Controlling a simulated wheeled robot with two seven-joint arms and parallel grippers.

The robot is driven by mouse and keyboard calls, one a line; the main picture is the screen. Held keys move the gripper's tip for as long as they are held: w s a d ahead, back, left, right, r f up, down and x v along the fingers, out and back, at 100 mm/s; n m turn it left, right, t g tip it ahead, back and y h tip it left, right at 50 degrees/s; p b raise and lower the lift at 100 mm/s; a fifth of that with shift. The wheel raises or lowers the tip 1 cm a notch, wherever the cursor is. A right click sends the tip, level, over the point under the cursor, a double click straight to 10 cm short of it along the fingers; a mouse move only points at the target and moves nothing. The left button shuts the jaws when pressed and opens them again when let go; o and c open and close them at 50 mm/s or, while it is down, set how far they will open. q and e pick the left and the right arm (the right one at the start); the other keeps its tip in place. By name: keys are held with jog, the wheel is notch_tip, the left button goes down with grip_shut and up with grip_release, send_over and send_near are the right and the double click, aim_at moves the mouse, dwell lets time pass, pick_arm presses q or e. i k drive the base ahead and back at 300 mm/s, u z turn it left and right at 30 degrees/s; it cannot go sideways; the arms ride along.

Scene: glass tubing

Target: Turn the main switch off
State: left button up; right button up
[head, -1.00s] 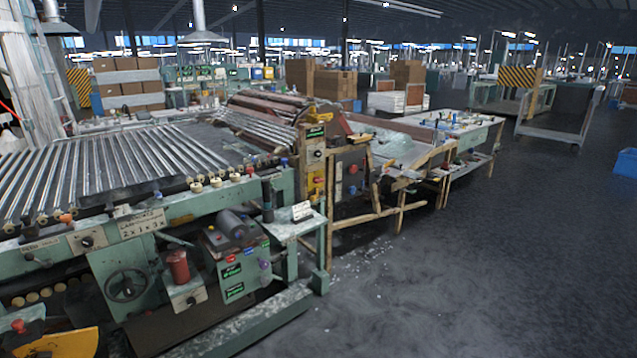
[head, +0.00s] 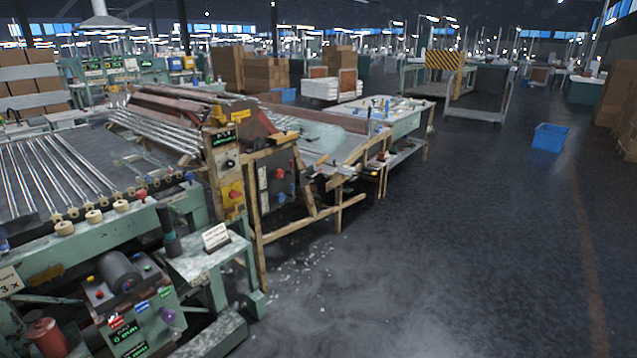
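I cannot tell for sure which control is the main switch. A yellow panel (head: 232,202) with a small dark knob or switch faces me on the machine's end post, left of centre. Beside it to the right is a dark grey control box (head: 283,184) with a red knob (head: 279,173) and a blue one below. A lower green control box (head: 146,318) with coloured buttons and small displays sits at the bottom left. The switch settings are too small to read. Neither of my grippers shows in the head view.
The machine's roller bed (head: 50,178) and a small green side table (head: 208,258) with a white card stand at left. A wooden frame (head: 305,229) surrounds the dark box. White debris lies on the floor. Open floor (head: 470,240) spreads right, with a blue bin (head: 550,137) farther back.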

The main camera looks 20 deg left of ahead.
aim_at(233, 194)
jog(key=z, duration=0.45)
jog(key=i, duration=1.9)
jog(key=u, duration=0.45)
jog(key=i, duration=1.1)
jog(key=u, duration=1.45)
jog(key=i, duration=0.55)
jog(key=u, duration=0.35)
